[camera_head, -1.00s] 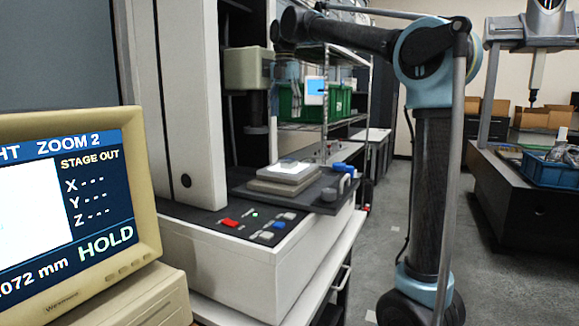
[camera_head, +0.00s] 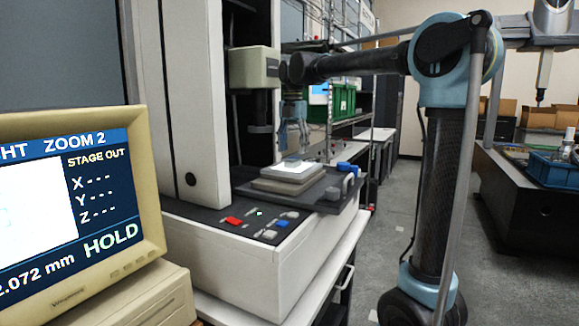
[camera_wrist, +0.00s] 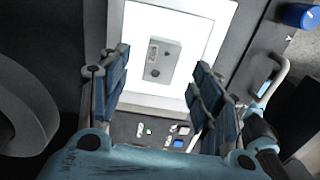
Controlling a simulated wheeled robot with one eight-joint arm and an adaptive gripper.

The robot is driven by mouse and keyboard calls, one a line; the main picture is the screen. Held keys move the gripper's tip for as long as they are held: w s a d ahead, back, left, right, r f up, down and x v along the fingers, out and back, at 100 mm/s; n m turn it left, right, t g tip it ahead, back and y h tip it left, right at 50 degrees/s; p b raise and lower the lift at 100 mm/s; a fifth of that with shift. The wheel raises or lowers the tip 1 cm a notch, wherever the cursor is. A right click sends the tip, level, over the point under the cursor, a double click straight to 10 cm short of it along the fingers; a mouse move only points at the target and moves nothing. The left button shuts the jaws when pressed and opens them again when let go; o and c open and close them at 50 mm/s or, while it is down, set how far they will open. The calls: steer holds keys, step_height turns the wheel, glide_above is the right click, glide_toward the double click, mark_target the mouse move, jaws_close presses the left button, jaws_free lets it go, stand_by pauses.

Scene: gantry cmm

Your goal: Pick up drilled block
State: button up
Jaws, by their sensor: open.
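The drilled block (camera_wrist: 161,60) is a small grey rectangular piece with a hole near each end and a small label. It lies on the bright white stage plate (camera_wrist: 203,27) of the measuring machine. In the head view the plate (camera_head: 292,171) shows, but the block is too washed out to tell clearly. My gripper (camera_wrist: 163,75) is open and empty, with blue finger pads to the left and right of the block in the wrist picture. In the head view my gripper (camera_head: 293,145) hangs pointing down above the plate, apart from it.
The machine's white column (camera_head: 190,100) and beige optical head (camera_head: 254,67) stand left of my gripper. A blue knob (camera_wrist: 300,16) sits right of the stage. A monitor (camera_head: 80,200) is at the front left. A green bin (camera_head: 343,100) is on the rack behind.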

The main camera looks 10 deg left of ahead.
mark_target(293, 160)
steer(key=shift+f, duration=2.2)
steer(key=c, duration=1.2)
